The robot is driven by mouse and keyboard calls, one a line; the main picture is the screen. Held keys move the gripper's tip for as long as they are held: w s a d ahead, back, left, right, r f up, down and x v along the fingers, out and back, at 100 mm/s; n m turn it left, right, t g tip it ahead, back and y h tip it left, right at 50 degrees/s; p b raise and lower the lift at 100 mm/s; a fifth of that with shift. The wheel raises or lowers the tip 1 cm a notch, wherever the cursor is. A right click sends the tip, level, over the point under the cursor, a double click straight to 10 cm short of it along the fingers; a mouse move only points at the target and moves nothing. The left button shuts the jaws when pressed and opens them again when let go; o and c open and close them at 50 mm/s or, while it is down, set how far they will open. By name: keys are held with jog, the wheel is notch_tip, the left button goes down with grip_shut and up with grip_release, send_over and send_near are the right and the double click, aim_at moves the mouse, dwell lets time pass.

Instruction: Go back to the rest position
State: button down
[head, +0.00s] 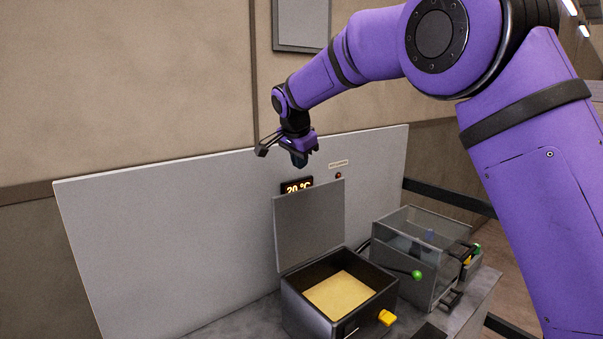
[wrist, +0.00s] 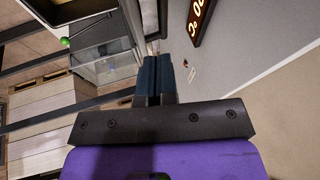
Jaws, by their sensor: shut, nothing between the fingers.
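My gripper (head: 300,159) hangs at the end of my purple arm, in front of the grey back panel and above the open dark box. In the wrist view my gripper (wrist: 154,62) shows its two dark fingers side by side, closed together with nothing between them. It touches nothing that I can see.
Below stands a dark box (head: 309,325) with its lid (head: 309,225) up and a yellow surface inside. Right of it is a clear-topped case (head: 425,235) with a green knob (head: 417,275). A lit temperature display (head: 297,186) is on the grey panel (head: 170,240). The space left of my gripper is clear.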

jog(key=shift+s+d+r, duration=0.15)
jog(key=shift+s+r, duration=0.1)
jog(key=shift+r, duration=0.35)
jog(key=s+d+r+n+y, duration=0.15)
jog(key=s+d+r, duration=0.25)
jog(key=s+d, duration=0.6)
jog(key=s+d+r+n, duration=0.3)
jog(key=s+d+r, duration=0.1)
jog(key=s+d, duration=0.65)
jog(key=s+d+f+n, duration=0.1)
jog(key=s+d+f, duration=0.1)
jog(key=s, duration=0.6)
jog(key=s+d+f+n, duration=0.2)
jog(key=s+f, duration=0.1)
jog(key=s, duration=0.6)
jog(key=s+d+f+n, duration=0.2)
jog(key=s+d, duration=0.1)
jog(key=s, duration=0.5)
jog(key=shift+s+f, duration=0.15)
jog(key=shift+f, duration=0.25)
